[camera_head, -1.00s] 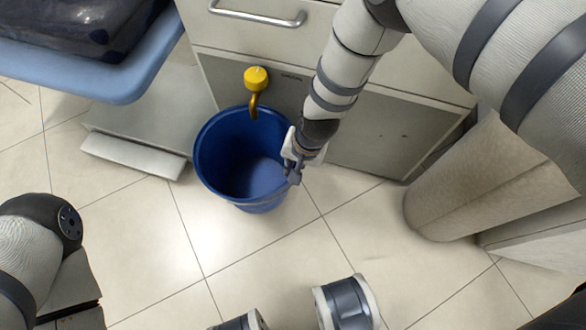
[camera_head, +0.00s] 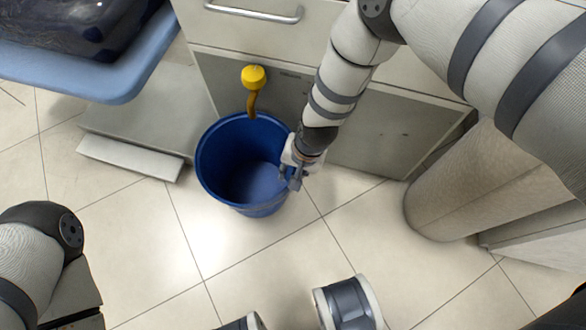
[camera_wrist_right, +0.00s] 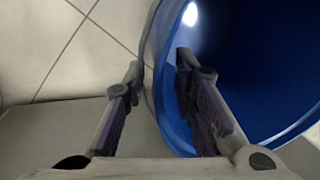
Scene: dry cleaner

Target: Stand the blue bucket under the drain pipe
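The blue bucket (camera_head: 240,190) stands upright or nearly so in front of the grey cabinet; whether its base rests fully on the floor is hard to tell. The drain pipe (camera_head: 251,105), a brown downturned spout below a yellow knob, sticks out of the cabinet front. Its lower end overlaps the bucket's far rim in the head view. My right gripper (camera_head: 293,178) is at the bucket's right rim. In the right wrist view, its fingers (camera_wrist_right: 158,75) straddle the bucket wall (camera_wrist_right: 152,60), one outside and one inside, with a visible gap. My left gripper is out of view.
The cabinet (camera_head: 370,135) with a drawer handle stands behind. A low grey platform (camera_head: 130,155) lies left of the bucket, beneath a light-blue tray (camera_head: 110,85) holding a dark bundle. The tiled floor (camera_head: 200,260) in front is clear.

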